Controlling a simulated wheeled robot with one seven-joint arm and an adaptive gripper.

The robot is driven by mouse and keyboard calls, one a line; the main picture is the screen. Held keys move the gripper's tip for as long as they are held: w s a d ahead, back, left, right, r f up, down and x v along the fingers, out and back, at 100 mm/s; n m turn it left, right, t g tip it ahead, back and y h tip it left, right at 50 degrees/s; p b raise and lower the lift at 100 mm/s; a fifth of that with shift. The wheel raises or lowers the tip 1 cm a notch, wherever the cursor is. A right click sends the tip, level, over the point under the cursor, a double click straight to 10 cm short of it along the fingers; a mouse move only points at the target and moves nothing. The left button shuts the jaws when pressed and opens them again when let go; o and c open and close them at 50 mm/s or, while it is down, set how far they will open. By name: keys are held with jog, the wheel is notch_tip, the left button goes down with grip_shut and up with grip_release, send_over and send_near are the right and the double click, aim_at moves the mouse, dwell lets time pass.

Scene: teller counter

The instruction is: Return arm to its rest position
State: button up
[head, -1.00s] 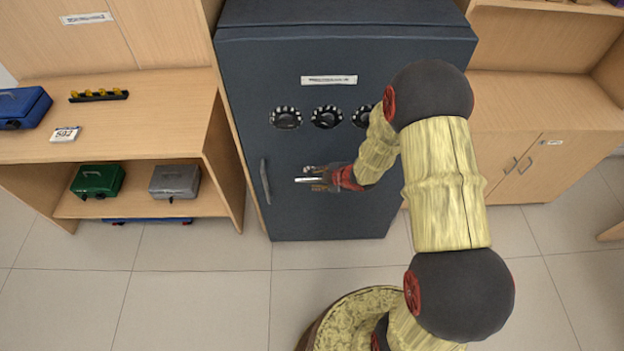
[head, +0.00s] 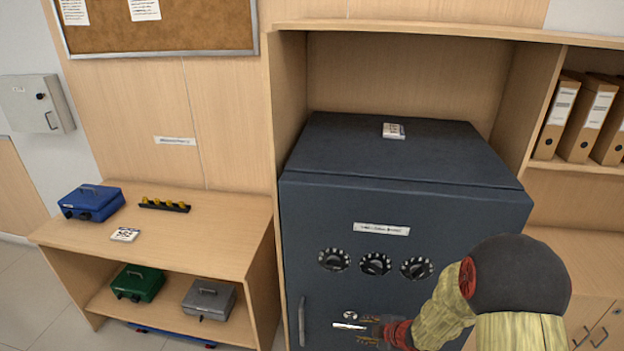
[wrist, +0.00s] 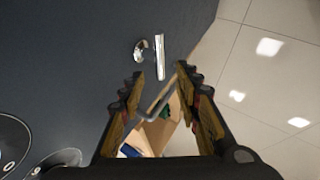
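My gripper (head: 365,330) is in front of the dark blue safe (head: 400,221), near the lower part of its door. In the wrist view my gripper (wrist: 160,80) is open and nothing is between its fingers. The shiny lever handle (wrist: 160,57) of the safe shows just beyond the fingertips, apart from them. The lever also shows in the head view (head: 345,326), partly behind the gripper. My arm reaches in from the lower right, bent at a dark joint.
Left of the safe, a wooden shelf unit (head: 222,238) holds a blue cash box (head: 91,203), a green box (head: 137,283) and a grey box (head: 209,299). The safe has a long grey pull handle (head: 302,322). Binders (head: 588,120) stand at right.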

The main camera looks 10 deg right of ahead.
jog(key=s+d+f+m+g+h, duration=0.3)
jog(key=s+d+f+m, duration=0.1)
jog(key=s+d+m, duration=0.15)
jog(key=s+d+r+m+g+h, duration=0.1)
jog(key=s+d+r+m+h, duration=0.15)
jog(key=s+d+r, duration=0.25)
jog(key=s+a+r+m, duration=0.2)
jog(key=s+a+r, duration=0.2)
jog(key=r, duration=0.7)
jog(key=s+a+r+m+t+y, duration=0.1)
jog(key=s+a+r+m, duration=0.2)
jog(key=r, duration=0.8)
jog(key=s+a+r+m+t+y, duration=0.1)
jog(key=s+a+r+m, duration=0.2)
jog(key=s+a+r, duration=0.3)
jog(key=v, duration=0.6)
jog(key=shift+a, duration=0.35)
jog(key=shift+s, duration=0.1)
jog(key=shift+c, duration=0.3)
